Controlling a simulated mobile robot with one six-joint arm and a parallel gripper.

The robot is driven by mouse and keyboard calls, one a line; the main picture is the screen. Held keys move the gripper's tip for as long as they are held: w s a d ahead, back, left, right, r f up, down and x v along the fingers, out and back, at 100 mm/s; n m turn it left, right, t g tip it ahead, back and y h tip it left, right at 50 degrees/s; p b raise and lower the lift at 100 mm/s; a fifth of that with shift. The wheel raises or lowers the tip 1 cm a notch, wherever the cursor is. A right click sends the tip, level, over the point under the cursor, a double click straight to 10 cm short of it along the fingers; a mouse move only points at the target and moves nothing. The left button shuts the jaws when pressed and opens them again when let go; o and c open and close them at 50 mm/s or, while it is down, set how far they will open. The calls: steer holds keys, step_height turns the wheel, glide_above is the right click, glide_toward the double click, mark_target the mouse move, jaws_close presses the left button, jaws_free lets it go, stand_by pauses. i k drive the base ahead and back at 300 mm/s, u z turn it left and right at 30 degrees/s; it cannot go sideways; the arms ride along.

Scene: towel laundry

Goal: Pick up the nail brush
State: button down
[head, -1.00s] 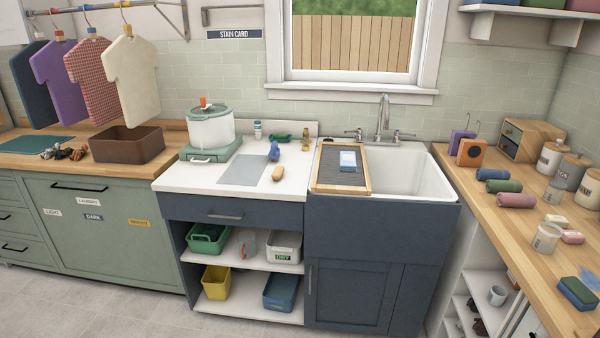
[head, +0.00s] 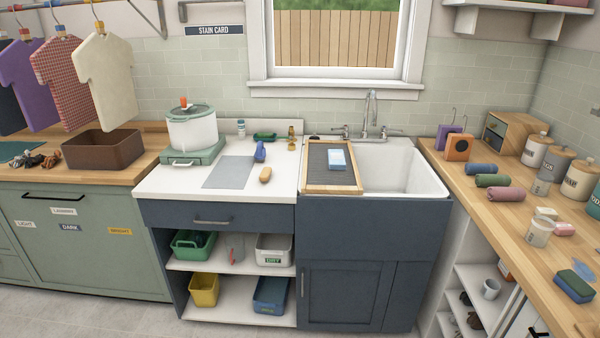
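A small tan oval object (head: 265,174), which looks like the wooden-backed nail brush, lies on the white counter (head: 180,188) left of the sink. Its bristles cannot be made out at this size. A blue object (head: 259,151) stands just behind it, and a grey mat (head: 229,172) lies to its left. A low green object (head: 264,136) lies farther back near the wall; I cannot tell exactly what it is. My gripper is not in view.
A washboard (head: 332,168) with a blue item on it lies over the left part of the sink (head: 405,172). A white pot (head: 192,130) stands at the counter's back left. Rolled towels and jars line the right wooden counter (head: 470,195). Grey floor shows at lower left.

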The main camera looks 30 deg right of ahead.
mark_target(264, 175)
steer(key=z, duration=0.6)
steer(key=k, duration=1)
steer(key=u, duration=0.05)
steer(key=i, duration=0.9)
